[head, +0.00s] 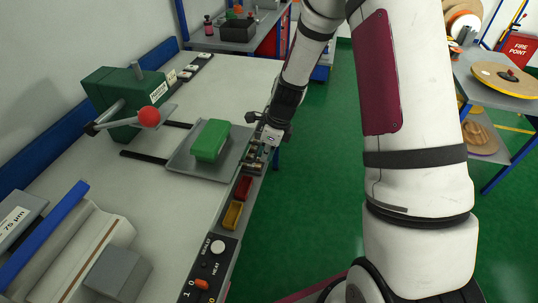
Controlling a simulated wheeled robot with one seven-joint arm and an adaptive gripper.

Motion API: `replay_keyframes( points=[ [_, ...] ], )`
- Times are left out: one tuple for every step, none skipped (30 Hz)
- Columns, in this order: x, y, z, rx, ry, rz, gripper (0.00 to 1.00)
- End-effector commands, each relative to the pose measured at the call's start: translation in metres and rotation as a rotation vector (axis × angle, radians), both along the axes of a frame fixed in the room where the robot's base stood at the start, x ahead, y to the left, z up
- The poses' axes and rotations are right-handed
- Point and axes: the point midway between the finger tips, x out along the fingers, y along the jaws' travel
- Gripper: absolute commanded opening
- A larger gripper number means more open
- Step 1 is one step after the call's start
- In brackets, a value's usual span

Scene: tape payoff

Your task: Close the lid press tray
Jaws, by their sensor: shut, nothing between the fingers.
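The lid press is a green machine (125,100) on the bench at the left, with a lever ending in a red ball (148,117). Its grey tray (183,157) is out on dark rails, toward the bench's front edge. A green block (210,140) sits on the tray. My gripper (262,140) is shut and empty at the front edge of the tray, on the side away from the press. It is small in the picture, and I cannot tell whether it touches the tray.
Red (243,187) and yellow bins (232,215) line the bench edge near the tray. A control panel (208,268) with a white knob and a red switch is nearer. Green floor lies open to the right.

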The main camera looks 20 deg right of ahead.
Motion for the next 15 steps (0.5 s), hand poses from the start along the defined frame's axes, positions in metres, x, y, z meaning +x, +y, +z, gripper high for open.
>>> replay_keyframes(
  points=[
    [0.006,0.008,-0.001,0.001,-0.003,0.007,0.00],
    [0.009,0.013,-0.001,0.000,-0.003,0.008,0.00],
    [0.014,0.019,-0.001,0.000,-0.004,0.007,0.00],
    [0.018,0.024,-0.001,0.000,-0.004,0.007,0.00],
    [0.022,0.029,-0.001,0.000,-0.004,0.008,0.00],
    [0.027,0.037,-0.002,-0.001,-0.004,0.010,0.00],
    [0.031,0.043,-0.002,0.000,-0.004,0.009,0.00],
    [0.036,0.049,-0.002,-0.001,-0.005,0.010,0.00],
    [0.042,0.057,-0.002,0.000,-0.005,0.009,0.00],
    [0.046,0.063,-0.002,0.000,-0.003,0.010,0.00],
    [0.051,0.069,-0.002,0.000,-0.005,0.009,0.00],
    [0.056,0.077,-0.002,0.000,-0.004,0.008,0.00],
    [0.060,0.083,-0.002,0.000,-0.004,0.009,0.00],
    [0.064,0.089,-0.002,0.000,-0.003,0.010,0.00],
    [0.069,0.096,-0.002,0.000,-0.004,0.008,0.00]
  ],
)
